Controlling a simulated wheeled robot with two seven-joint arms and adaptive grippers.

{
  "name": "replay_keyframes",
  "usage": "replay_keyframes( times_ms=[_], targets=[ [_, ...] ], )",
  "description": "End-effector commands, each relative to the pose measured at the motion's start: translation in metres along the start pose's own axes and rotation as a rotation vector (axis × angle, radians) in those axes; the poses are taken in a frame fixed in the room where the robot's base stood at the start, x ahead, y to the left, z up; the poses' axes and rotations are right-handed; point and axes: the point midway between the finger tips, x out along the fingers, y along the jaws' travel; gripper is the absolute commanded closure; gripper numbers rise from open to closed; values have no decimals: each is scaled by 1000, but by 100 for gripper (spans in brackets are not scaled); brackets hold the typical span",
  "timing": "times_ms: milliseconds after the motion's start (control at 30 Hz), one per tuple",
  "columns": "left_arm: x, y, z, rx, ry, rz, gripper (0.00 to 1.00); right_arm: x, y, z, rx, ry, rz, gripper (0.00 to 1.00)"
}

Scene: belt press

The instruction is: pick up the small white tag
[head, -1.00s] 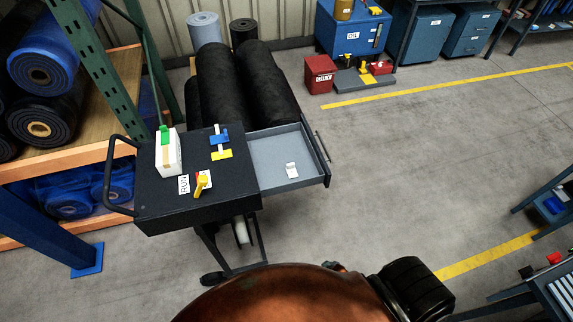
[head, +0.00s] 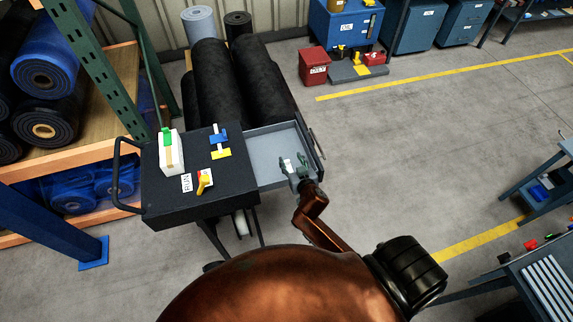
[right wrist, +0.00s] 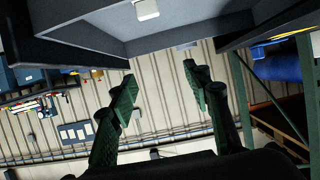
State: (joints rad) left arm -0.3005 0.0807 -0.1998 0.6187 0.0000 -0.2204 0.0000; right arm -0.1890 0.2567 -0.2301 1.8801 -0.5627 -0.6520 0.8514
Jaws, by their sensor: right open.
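The small white tag (head: 286,163) lies in the open grey drawer (head: 262,172) of the black cart. It also shows at the top edge of the right wrist view (right wrist: 147,9). My right gripper (head: 294,169) is over the drawer beside the tag and partly covers it in the head view. In the right wrist view the two green fingers of the right gripper (right wrist: 160,76) are spread apart, with nothing between them. The tag lies beyond the fingertips there, apart from them. My left gripper is not in view.
The cart top (head: 225,185) holds a white box (head: 171,152) with a green part, blue and yellow pieces and a RUN label (head: 186,183). Black rolls (head: 220,85) lie behind the drawer. A shelf with blue rolls (head: 45,72) stands left.

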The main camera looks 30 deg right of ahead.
Motion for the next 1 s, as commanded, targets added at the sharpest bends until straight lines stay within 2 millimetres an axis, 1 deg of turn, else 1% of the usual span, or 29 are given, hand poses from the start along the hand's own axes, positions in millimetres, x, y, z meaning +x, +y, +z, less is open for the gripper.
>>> replay_keyframes(
  times_ms=[300, 400, 500, 667, 767, 900, 1000],
  targets=[
    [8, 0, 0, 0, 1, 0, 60, 24, -1, 59, 1, -3, -1, 55],
    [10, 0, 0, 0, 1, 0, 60, 30, -1, 73, 0, -3, -2, 55],
    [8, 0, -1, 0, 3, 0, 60, 41, -1, 70, 0, 1, -3, 55],
    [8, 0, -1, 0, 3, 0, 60, 50, -1, 69, -1, 1, -3, 55],
    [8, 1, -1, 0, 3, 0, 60, 63, -1, 69, -2, 1, -3, 55],
    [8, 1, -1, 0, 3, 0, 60, 85, -1, 69, -3, 0, -3, 55],
    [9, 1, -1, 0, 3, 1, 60, 97, -1, 70, -2, -1, -2, 55]
  ],
)
